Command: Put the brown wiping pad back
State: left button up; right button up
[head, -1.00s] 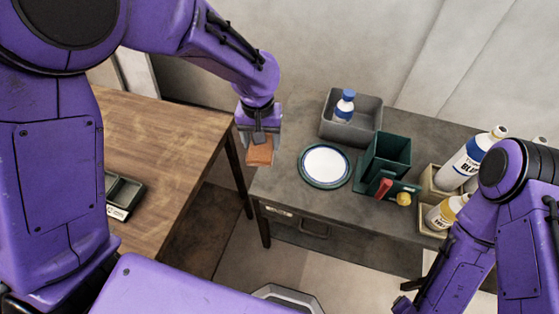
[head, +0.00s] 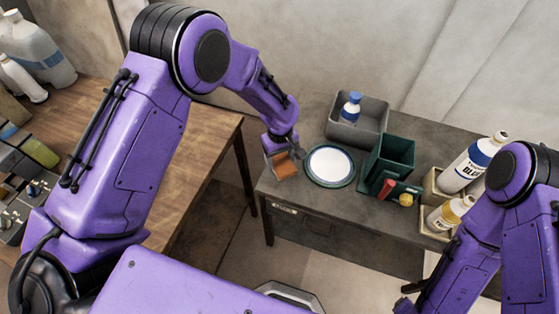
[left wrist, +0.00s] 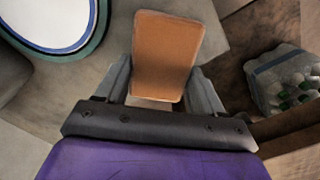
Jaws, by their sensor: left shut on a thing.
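The brown wiping pad (head: 284,166) is held in my left gripper (head: 283,157), above the left end of the grey table. In the left wrist view the brown pad (left wrist: 166,55) sticks out between the two fingers of my left gripper (left wrist: 165,92), which are shut on it. A white plate with a blue ring on a green round base (head: 330,166) is just right of the pad; it also shows at the top left of the left wrist view (left wrist: 52,22). My right arm is at the lower right, but its fingers are not clearly seen.
A grey bin (head: 357,121) with a blue-and-white bottle stands behind the plate. A dark green caddy (head: 391,158) with red and yellow items is to its right, then large bottles (head: 474,165) in boxes. A wooden table (head: 205,150) is at left, with a gap between.

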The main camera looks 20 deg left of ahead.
aim_at(279, 157)
pick_arm(q)
jog(key=f, duration=0.1)
jog(key=f+p, duration=0.1)
jog(key=f, duration=0.1)
jog(key=shift+w+a+f, duration=0.3)
jog(key=shift+w, duration=0.05)
jog(key=shift+f, duration=0.25)
jog(key=shift+f, duration=0.1)
jog(key=o, duration=1)
